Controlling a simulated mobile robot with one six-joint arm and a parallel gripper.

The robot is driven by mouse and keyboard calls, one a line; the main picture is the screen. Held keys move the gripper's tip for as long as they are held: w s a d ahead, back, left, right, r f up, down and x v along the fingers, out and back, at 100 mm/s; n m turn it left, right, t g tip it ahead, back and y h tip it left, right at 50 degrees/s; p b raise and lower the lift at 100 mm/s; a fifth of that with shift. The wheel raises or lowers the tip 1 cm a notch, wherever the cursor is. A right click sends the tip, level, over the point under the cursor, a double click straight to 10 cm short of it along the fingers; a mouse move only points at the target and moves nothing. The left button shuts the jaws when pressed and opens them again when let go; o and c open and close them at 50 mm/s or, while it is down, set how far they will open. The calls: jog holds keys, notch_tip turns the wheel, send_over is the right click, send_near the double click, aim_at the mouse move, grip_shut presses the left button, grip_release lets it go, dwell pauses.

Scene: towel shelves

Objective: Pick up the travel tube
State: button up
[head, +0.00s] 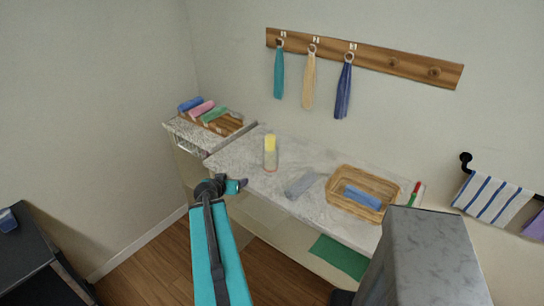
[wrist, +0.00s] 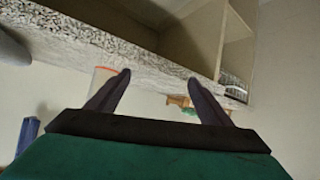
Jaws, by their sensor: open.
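A pale, see-through cylinder with a yellow top and an orange band at its base (head: 270,155) stands upright on the marble counter. A small red and green stick-like item (head: 414,194) is at the counter's right end; I cannot tell for certain which of these is the travel tube. My gripper (head: 240,185) is open and empty near the counter's front edge, in front and to the left of the cylinder. In the upside-down wrist view my fingers (wrist: 158,77) are apart, and the cylinder (wrist: 103,80) shows beside the left finger, partly hidden.
A grey rolled item (head: 301,185) and a wicker basket (head: 340,204) with a blue cloth stand to the right. A wooden tray (head: 229,123) with rolled towels is at back left. Towels hang from a wall rack (head: 395,64). A grey block (head: 430,240) blocks the lower right.

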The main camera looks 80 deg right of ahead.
aim_at(268, 158)
jog(key=s+d+r+m+h, duration=0.1)
jog(key=s+d+r, duration=0.2)
jog(key=s, duration=0.3)
jog(key=s+d+r+m+g+h, duration=0.1)
jog(key=s+d+r, duration=0.3)
jog(key=s, duration=0.1)
jog(key=shift+s+p, duration=0.3)
jog(key=shift+s, duration=0.05)
jog(key=shift+w+f, duration=0.15)
jog(key=shift+w, duration=0.05)
jog(key=shift+b, duration=0.45)
